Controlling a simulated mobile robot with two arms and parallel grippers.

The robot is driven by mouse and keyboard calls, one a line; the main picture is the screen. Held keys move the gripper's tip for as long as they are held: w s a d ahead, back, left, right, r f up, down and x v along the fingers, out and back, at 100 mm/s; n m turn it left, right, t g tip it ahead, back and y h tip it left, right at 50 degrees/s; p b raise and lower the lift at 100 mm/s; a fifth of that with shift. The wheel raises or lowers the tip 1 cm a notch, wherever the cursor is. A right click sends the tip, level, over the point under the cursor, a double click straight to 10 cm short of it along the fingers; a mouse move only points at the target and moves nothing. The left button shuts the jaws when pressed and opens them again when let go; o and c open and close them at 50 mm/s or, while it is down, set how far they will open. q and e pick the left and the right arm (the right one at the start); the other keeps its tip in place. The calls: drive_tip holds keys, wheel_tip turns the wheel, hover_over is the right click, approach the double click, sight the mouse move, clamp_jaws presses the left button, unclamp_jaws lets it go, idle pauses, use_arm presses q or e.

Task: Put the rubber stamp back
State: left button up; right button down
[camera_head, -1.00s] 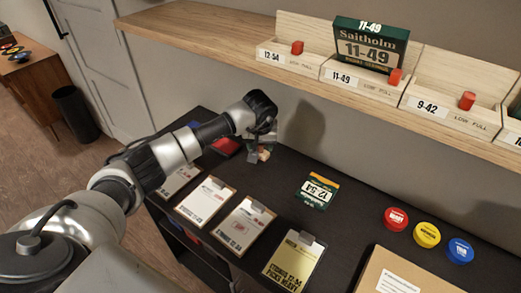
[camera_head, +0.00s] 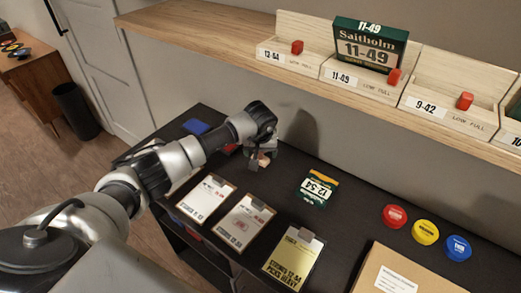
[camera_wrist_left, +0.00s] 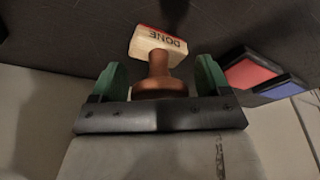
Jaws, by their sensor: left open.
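The rubber stamp (camera_wrist_left: 160,65) has a brown handle and a pale wooden block with a red edge, marked DONE. In the left wrist view it lies between the two green fingers of my left gripper (camera_wrist_left: 162,80), with a small gap on each side of the handle. The left gripper is open. In the head view my left gripper (camera_head: 260,160) is low over the black table near the wall, and it mostly hides the stamp. I cannot tell whether the stamp rests on the table. My right gripper is not in view.
A red ink pad (camera_wrist_left: 250,74) and a blue ink pad (camera_wrist_left: 280,91) lie beside the gripper. Clipboards (camera_head: 242,222) line the table's front edge. A green string pack (camera_head: 318,188), round coloured tins (camera_head: 425,232) and a cardboard box (camera_head: 385,262) are to the right. A wooden shelf (camera_head: 200,25) hangs above.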

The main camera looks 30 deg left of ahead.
sight(260, 153)
use_arm(q)
drive_tip(key=shift+r+p, duration=0.3)
drive_tip(key=shift+p, duration=0.05)
drive_tip(key=b+v, duration=0.3)
drive_tip(key=v, duration=0.7)
drive_tip(key=shift+s+d+r, duration=0.1)
drive_tip(key=shift+r, duration=0.2)
drive_tip(key=shift+s+d+r, duration=0.1)
drive_tip(key=shift+s+r, duration=0.05)
drive_tip(key=shift+r, duration=0.4)
